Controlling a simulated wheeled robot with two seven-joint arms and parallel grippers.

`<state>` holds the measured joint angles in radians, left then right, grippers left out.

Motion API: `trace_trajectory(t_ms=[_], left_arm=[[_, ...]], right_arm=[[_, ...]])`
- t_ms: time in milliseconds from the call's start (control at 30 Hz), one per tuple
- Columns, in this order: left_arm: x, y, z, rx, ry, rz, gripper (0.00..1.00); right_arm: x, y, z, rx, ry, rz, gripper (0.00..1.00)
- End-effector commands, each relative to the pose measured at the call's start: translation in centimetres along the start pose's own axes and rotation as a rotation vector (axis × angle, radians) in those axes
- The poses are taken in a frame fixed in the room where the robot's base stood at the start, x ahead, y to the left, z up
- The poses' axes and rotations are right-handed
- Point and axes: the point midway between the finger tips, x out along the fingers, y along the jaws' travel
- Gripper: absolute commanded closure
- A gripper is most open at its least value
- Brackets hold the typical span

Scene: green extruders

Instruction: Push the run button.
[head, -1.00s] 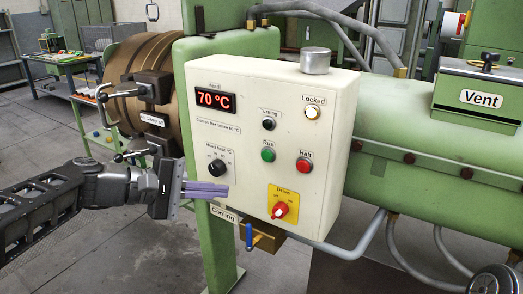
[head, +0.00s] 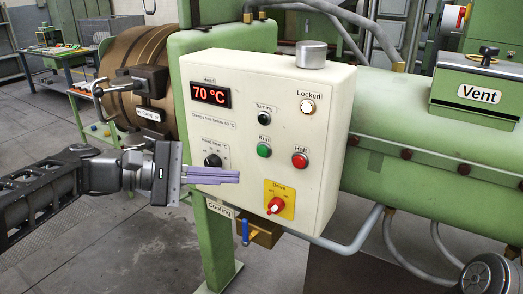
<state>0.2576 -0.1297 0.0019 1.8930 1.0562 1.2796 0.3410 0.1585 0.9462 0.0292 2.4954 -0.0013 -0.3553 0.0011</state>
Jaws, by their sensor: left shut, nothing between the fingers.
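The run button (head: 264,150) is a round green button labelled "Run" on the front of the cream control box (head: 320,140). My left gripper (head: 238,176) comes in from the left. Its purple fingers are shut and empty, in front of the panel's lower left, below and left of the run button and apart from it in the picture. The fingers are just below the black setting knob (head: 212,160). I cannot tell whether they touch the panel. My right gripper is not in view.
The red halt button (head: 299,160) is right of the run button, and the black turning button (head: 264,118) is above it. The locked lamp (head: 308,106), red drive switch (head: 275,205), "70 °C" display (head: 211,94) and blue cooling valve handle (head: 245,232) are close by.

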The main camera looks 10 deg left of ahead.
Motion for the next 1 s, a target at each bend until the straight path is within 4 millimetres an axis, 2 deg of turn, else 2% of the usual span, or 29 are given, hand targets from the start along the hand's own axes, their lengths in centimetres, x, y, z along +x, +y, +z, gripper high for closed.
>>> trace_trajectory(t_ms=[500,700,1000], left_arm=[[4.4,3.3,-3.1,-0.001,-0.001,-0.001,1.0],[5.1,3.7,-3.6,-0.001,-0.001,0.0,1.0],[5.1,3.7,-3.7,0.0,0.0,0.0,1.0]], right_arm=[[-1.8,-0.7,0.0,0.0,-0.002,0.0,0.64],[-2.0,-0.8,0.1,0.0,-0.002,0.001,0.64],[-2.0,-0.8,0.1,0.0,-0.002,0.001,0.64]])
